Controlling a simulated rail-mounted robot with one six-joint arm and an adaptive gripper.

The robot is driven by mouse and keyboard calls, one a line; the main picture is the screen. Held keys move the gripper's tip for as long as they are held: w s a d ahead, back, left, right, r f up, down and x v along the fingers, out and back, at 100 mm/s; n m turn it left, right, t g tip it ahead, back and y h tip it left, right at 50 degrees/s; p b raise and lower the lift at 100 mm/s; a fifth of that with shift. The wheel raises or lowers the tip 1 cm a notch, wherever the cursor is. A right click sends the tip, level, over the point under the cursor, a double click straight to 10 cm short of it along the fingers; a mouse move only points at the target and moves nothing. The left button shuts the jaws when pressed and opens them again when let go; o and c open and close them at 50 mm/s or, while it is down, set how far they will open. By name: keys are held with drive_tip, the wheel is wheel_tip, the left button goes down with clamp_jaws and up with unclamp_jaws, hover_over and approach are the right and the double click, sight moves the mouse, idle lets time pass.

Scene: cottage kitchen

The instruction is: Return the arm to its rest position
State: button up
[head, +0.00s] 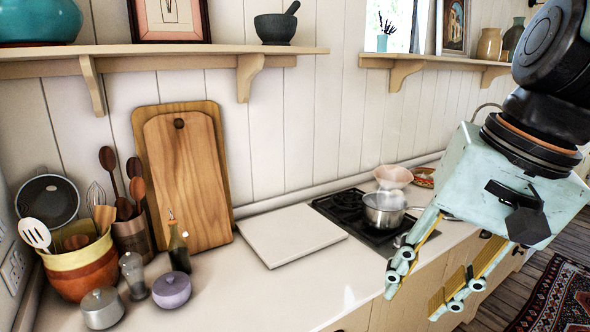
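My gripper (413,302) hangs at the right of the head view, in front of the counter's front edge. It is pale green with yellow inner faces. Its two fingers point down and to the left and stand apart, with nothing seen between them. My arm comes in from the upper right corner.
A steaming pot (384,211) stands on the black stove (343,207), behind the fingers. A white board (291,235), wooden cutting boards (185,185), a utensil bowl (85,270) and small jars stand further left. Shelves (140,66) line the wall. Floor and a rug (558,297) lie at lower right.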

drive_tip(key=s+d+n+t+h, duration=0.1)
drive_tip(key=s+d+n+h, duration=0.1)
drive_tip(key=s, duration=0.8)
drive_tip(key=shift+d+f+n+h, duration=0.3)
drive_tip(key=shift+d+n, duration=0.35)
drive_tip(key=shift+n, duration=0.65)
drive_tip(key=c, duration=0.3)
drive_tip(key=shift+d, duration=0.15)
